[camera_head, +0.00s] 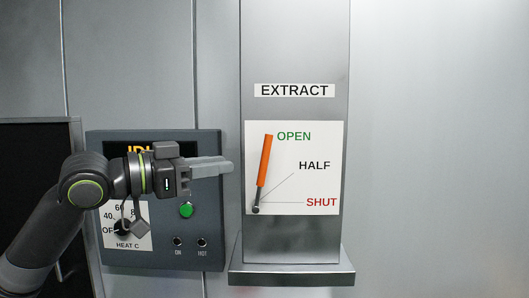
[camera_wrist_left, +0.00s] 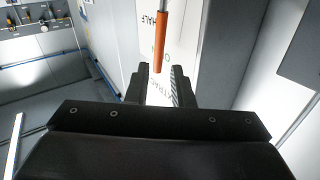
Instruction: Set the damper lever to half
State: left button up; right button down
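The damper lever (camera_head: 264,161) has an orange handle and a dark pivot at the lower left of a white EXTRACT plate (camera_head: 310,178). It points up, tilted slightly right, beside the word OPEN; thin lines run from the pivot to HALF and SHUT. My left gripper (camera_head: 230,166) is to the left of the handle, its fingers pointing right, with a gap between in the picture. In the left wrist view the fingers (camera_wrist_left: 160,84) are apart and empty. The orange handle (camera_wrist_left: 159,50) shows ahead, its end in line with the gap. My right gripper is out of view.
A dark control box (camera_head: 150,258) stands behind my left arm, with a green button (camera_head: 187,210), a HEAT C dial, two small lamps and a partly covered display. A metal ledge (camera_head: 292,277) juts out below the lever plate. The wall to the right is clear.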

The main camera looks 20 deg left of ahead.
aim_at(264, 159)
pick_arm(q)
jog(key=p+x, duration=0.4)
jog(key=x, duration=0.5)
jog(key=shift+r, duration=0.1)
jog(key=shift+w+d, duration=0.5)
jog(key=shift+w, duration=0.05)
jog(key=shift+c, duration=0.3)
grip_shut()
